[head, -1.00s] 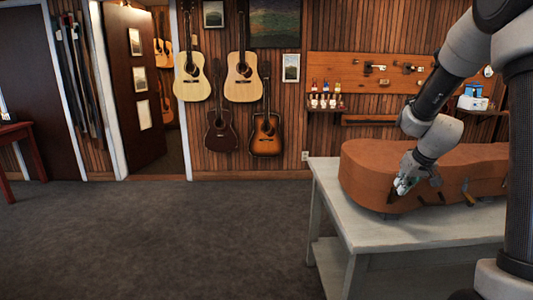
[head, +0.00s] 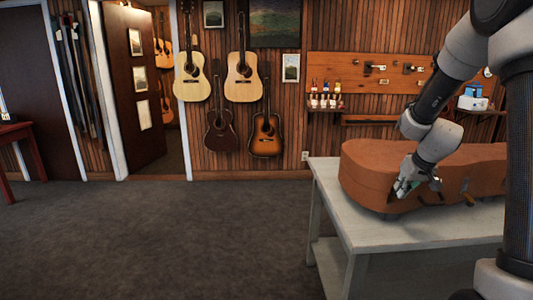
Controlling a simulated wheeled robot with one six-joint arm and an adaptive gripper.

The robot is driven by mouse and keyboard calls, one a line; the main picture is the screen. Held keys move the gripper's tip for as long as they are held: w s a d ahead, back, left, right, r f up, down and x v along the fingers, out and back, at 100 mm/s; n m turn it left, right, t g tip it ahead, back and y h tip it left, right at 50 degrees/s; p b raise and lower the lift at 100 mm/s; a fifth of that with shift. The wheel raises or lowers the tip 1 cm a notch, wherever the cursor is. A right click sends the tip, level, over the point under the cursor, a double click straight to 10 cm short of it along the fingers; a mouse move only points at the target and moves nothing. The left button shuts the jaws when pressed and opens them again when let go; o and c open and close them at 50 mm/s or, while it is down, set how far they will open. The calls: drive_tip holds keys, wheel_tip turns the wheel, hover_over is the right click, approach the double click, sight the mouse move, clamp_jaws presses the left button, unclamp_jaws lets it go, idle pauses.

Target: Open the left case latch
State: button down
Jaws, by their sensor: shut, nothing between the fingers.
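The brown instrument case (head: 375,160) lies on the pale grey table, its lid closed and its rounded end toward the left. Small dark latch fittings show along its front side. The left latch (head: 392,196) is a dark spot low on the front, just beside my fingertips and partly hidden, so its exact position is unclear. My gripper (head: 400,190) is shut and empty, at the case's front side near this latch. I cannot tell whether it touches the latch. Another fitting (head: 466,185) shows farther right.
The pale grey table (head: 400,235) has bare top in front of the case. Open carpeted floor (head: 180,235) lies left of the table. Guitars hang on the wood-panelled wall behind, beside a shelf of small bottles (head: 325,101).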

drive_tip(key=shift+s+f, duration=0.25)
drive_tip(key=shift+s, duration=0.45)
drive_tip(key=shift+s+f, duration=0.7)
drive_tip(key=shift+s, duration=0.1)
idle(0.6)
drive_tip(key=shift+s+f, duration=0.25)
drive_tip(key=shift+f, duration=0.3)
drive_tip(key=shift+s+f, duration=0.25)
drive_tip(key=shift+f, duration=0.3)
drive_tip(key=shift+f, duration=1)
idle(0.4)
drive_tip(key=s+v, duration=0.1)
drive_tip(key=v, duration=0.7)
idle(0.7)
drive_tip(key=shift+d, duration=0.1)
